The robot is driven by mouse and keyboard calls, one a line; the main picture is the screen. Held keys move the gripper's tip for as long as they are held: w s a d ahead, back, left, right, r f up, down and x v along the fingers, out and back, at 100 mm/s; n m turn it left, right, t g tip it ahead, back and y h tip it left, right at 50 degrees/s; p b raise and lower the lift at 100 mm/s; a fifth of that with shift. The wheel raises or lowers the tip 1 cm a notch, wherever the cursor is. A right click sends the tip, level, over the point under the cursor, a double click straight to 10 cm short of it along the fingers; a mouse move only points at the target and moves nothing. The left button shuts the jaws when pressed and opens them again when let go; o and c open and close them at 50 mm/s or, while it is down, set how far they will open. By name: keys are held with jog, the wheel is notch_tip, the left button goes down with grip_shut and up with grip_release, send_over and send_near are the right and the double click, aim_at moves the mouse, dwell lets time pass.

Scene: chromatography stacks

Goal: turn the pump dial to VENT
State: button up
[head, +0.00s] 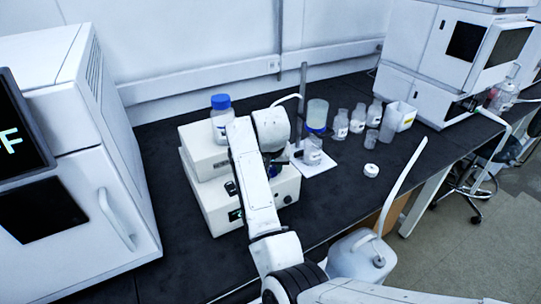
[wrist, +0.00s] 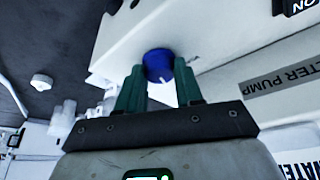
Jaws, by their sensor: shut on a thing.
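The pump is a cream box (head: 212,207) on the black bench in the head view. The label "TER PUMP" (wrist: 284,78) shows on it in the wrist view. Its blue dial (wrist: 157,64) has a white pointer mark and sits between the green fingers of my gripper (wrist: 160,80). My gripper is shut on the dial, a finger on each side. In the head view my arm covers most of the pump's front and the dial is hardly visible. The VENT marking cannot be read in either view.
A blue-capped bottle (head: 221,122) stands on top of the pump. To the right are a stand with a rod (head: 303,95), several small bottles (head: 341,125) and a white lid (head: 371,170). A white jug (head: 350,262) is in front of the bench. A large cabinet (head: 120,150) stands left.

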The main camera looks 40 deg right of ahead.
jog(key=n+p, duration=0.2)
jog(key=n+y+p, duration=0.1)
jog(key=n+p, duration=0.1)
jog(key=n+t+y+p, duration=0.1)
jog(key=n+p, duration=0.1)
jog(key=p, duration=0.1)
jog(key=shift+s+d+r, duration=0.15)
jog(key=shift+d+r, duration=0.15)
jog(key=n+p, duration=0.1)
jog(key=n, duration=0.1)
jog(key=n+y+p, duration=0.1)
jog(key=shift+d+f+n+y, duration=0.1)
jog(key=shift+f+n+y, duration=0.05)
jog(key=shift+n+y, duration=0.2)
jog(key=shift+n+y+p, duration=0.3)
jog(key=shift+n+y, duration=0.15)
jog(key=shift+n, duration=0.9)
jog(key=o, duration=1)
jog(key=shift+f, duration=0.15)
jog(key=shift+o, duration=0.2)
jog(key=b+v, duration=0.1)
jog(key=v, duration=0.9)
jog(key=shift+r, duration=0.35)
jog(key=shift+d, duration=0.1)
